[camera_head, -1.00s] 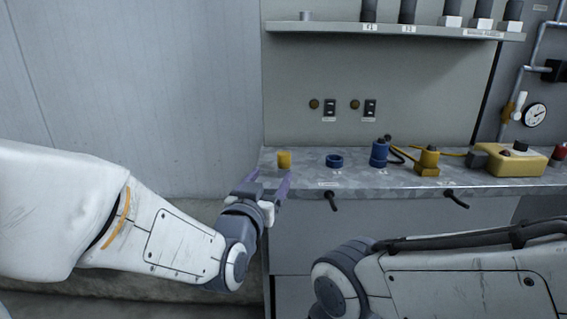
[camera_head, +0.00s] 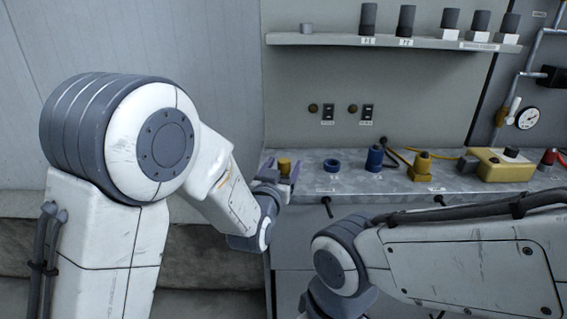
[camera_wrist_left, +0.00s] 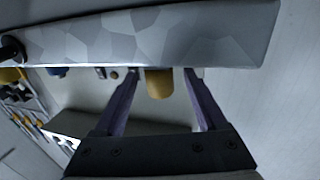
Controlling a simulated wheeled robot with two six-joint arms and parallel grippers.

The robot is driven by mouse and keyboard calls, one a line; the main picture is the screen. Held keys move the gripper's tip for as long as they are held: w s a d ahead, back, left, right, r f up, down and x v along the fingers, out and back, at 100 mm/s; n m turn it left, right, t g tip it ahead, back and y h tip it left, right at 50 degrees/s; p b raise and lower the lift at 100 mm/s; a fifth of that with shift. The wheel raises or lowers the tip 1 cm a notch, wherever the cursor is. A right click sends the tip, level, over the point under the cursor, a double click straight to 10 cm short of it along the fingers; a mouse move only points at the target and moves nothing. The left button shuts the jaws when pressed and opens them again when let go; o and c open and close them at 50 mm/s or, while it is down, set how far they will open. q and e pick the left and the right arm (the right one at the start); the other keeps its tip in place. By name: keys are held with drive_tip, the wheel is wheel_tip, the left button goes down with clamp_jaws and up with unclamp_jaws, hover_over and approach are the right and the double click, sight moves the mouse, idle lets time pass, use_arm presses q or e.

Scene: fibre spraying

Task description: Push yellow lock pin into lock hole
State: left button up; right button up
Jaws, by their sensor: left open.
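A short yellow cylinder (camera_head: 284,163) stands at the left end of the grey metal worktop (camera_head: 338,185). My left gripper (camera_head: 281,171) is open, with its purple fingers on either side of the cylinder. In the left wrist view, which is turned over, the yellow cylinder (camera_wrist_left: 159,84) shows between the spread fingers, with gaps on both sides. I cannot make out a lock pin or lock hole for certain. My right gripper is out of view; only my right arm shows at the lower right.
Right of the cylinder stand a blue ring (camera_head: 332,166), a blue fitting (camera_head: 374,158), a yellow fitting (camera_head: 421,168) and a yellow box (camera_head: 497,166). A shelf (camera_head: 390,42) with dark cylinders hangs above. Two handles stick out below the worktop's front edge.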

use_arm(q)
drive_tip(key=shift+w, duration=0.3)
clamp_jaws()
drive_tip(key=shift+r, duration=0.15)
